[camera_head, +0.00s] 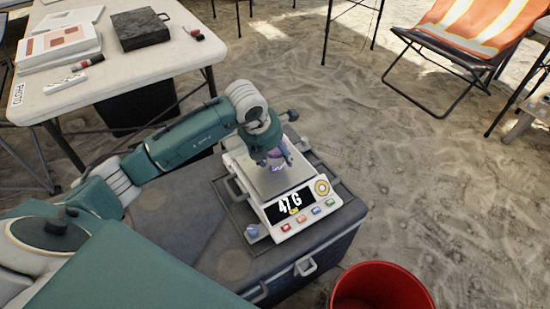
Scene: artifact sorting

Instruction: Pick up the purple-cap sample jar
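A small jar with a purple part (277,168) is on or just above the pan of a white scale (261,179). My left gripper (275,160) points down over the pan with its fingers around this jar. The fingers hide much of the jar, and I cannot tell whether they are closed on it. The scale's display appears to read 47 G. A second small item with a bluish-purple top (252,232) stands beside the scale's front left corner. My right gripper is not in view.
The scale stands on a dark grey case (190,215). A red bucket (382,290) is on the sand at the front. A white table (130,72) with a dark box (140,30) and papers is at the back left. An orange folding chair (475,25) is at the back right.

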